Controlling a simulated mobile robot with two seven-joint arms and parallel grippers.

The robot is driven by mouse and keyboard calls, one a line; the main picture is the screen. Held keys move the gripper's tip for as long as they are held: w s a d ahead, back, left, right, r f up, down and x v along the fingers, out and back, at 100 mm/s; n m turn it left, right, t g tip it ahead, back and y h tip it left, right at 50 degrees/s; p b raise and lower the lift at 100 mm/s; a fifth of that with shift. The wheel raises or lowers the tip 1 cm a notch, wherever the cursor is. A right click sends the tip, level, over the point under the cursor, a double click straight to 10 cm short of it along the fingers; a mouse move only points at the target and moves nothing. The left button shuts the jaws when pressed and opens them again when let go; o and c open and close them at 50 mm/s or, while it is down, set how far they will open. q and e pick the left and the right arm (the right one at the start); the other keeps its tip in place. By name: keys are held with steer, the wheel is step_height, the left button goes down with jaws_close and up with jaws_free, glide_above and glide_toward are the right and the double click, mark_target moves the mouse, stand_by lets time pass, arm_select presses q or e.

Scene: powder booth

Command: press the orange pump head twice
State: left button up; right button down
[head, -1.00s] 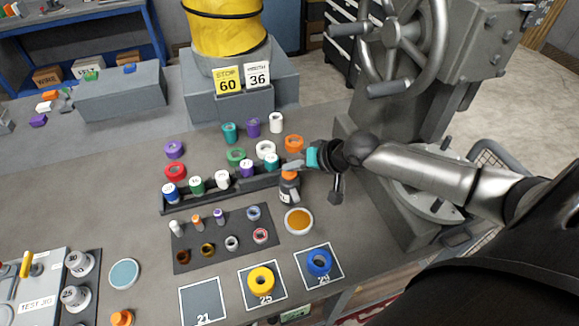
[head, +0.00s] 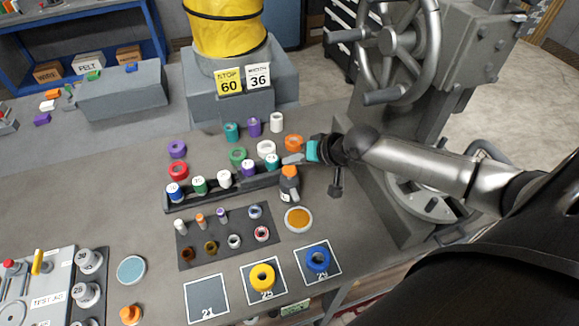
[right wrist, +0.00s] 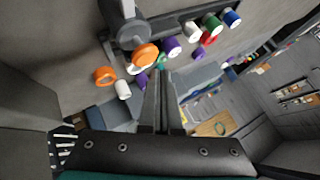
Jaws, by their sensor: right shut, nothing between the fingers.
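The pump bottle (head: 289,189) is dark grey with a pale label and stands upright near the right end of the dark rack. Its orange pump head (head: 289,172) is on top; in the right wrist view the head (right wrist: 146,54) lies just beyond my fingertips. My right gripper (head: 292,159) reaches in from the right, with its fingers shut and empty. The fingertips are just above and behind the pump head in the head view. A small gap seems to show, but contact is hard to judge. My left gripper is not in view.
The rack (head: 222,193) of capped bottles lies left of the pump. An amber dish (head: 298,219) is in front. A machine with a handwheel (head: 398,45) stands right.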

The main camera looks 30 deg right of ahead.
mark_target(293, 172)
step_height(293, 172, up, 3)
steer(key=p, duration=0.2)
steer(key=shift+f+p, duration=0.2)
steer(key=shift+p, duration=0.1)
steer(key=shift+r+p, duration=0.75)
steer(key=shift+r, duration=0.4)
